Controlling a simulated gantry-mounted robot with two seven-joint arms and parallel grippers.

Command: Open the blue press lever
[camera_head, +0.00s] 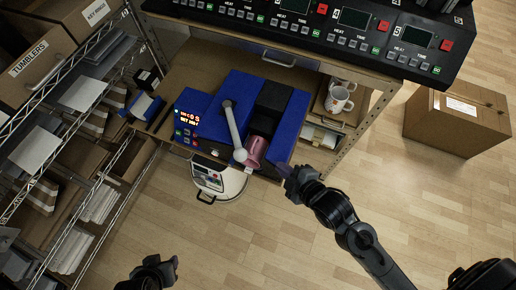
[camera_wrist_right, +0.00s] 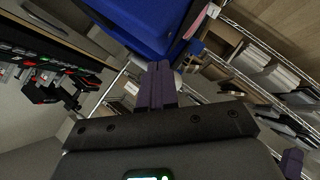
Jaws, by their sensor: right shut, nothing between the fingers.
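The blue press (camera_head: 227,97) stands on the workbench in the middle of the head view. Its grey lever (camera_head: 231,122) runs down the front and ends in a round knob (camera_head: 240,155). A pink mug (camera_head: 257,149) sits in the press just right of the knob. My right gripper (camera_head: 284,171) is shut and empty, right of the mug and apart from the knob. In the right wrist view its purple fingers (camera_wrist_right: 157,84) are together, with the blue press body (camera_wrist_right: 138,22) beyond. My left gripper (camera_head: 174,263) is low in the head view, far from the press; its finger gap is unclear.
A control panel (camera_head: 340,22) runs above the bench. White mugs (camera_head: 338,99) stand on a shelf right of the press. A wire rack (camera_head: 65,130) with boxes fills the left. The floor at front is clear.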

